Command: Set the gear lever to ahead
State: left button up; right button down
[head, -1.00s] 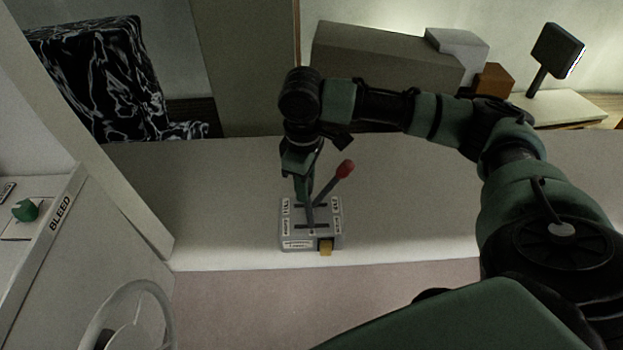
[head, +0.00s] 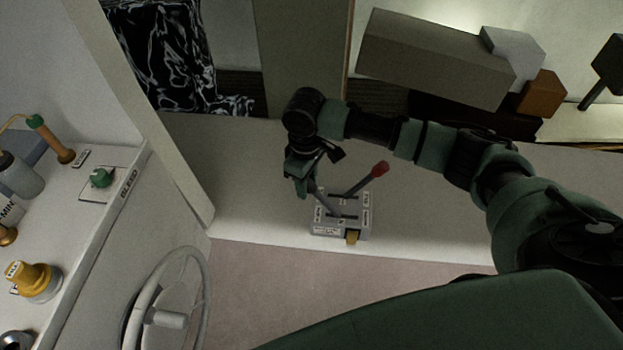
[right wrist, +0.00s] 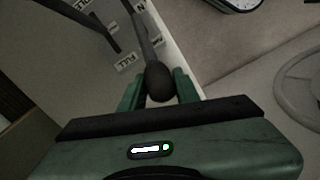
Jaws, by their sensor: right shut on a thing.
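The grey control box (head: 325,232) sits on the pale bench near its front edge. Two levers rise from its slotted top: one with a red knob (head: 380,168) leaning right, and a grey lever (head: 325,203) leaning left. My right gripper (head: 305,186) is at the top of the left-leaning lever. In the right wrist view, its fingers are around a black knob (right wrist: 160,83), shut on it. Small labels show beside the slots; one reads FULL, the others I cannot read surely. A yellow piece (head: 352,237) is on the box's front. My left gripper is not in view.
A white wheel (head: 170,310) and a side console (head: 60,240) with a green knob, marked BLEED, stand at left. A long grey-brown block (head: 430,60) and an orange block (head: 542,93) are at the back right. The bench around the box is clear.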

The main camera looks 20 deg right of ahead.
jog(key=shift+s+a+f, duration=0.1)
jog(key=shift+a, duration=0.2)
jog(key=c, duration=1.1)
grip_release()
jog(key=shift+d+r, duration=0.15)
jog(key=shift+r, duration=0.4)
notch_tip(320, 180, up, 7)
jog(key=shift+f+b, duration=0.1)
jog(key=shift+b, duration=0.75)
